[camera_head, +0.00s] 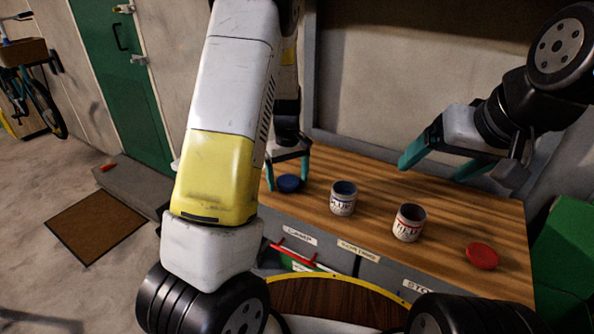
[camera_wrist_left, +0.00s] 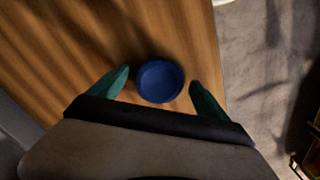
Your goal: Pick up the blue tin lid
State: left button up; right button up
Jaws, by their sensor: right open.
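The blue tin lid (camera_head: 289,183) lies flat near the left end of the wooden workbench (camera_head: 340,165). My left gripper (camera_head: 287,172) is over it, pointing down. In the left wrist view the blue lid (camera_wrist_left: 160,81) sits between the tips of the open left gripper (camera_wrist_left: 157,85), with a gap on each side. My right gripper (camera_head: 435,168) is open and empty above the right part of the bench. A tin with a blue top and blue lettering (camera_head: 343,199) and a tin with red lettering (camera_head: 409,222) stand upright on the bench.
A red lid (camera_head: 482,256) lies near the bench's front right. The bench's left edge is close to the blue lid. Labelled bins (camera_head: 360,252) line the front. A green container (camera_head: 562,260) stands at the right.

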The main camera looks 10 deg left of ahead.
pick_arm(q)
jog(key=c, duration=1.2)
jog(key=shift+r, duration=0.1)
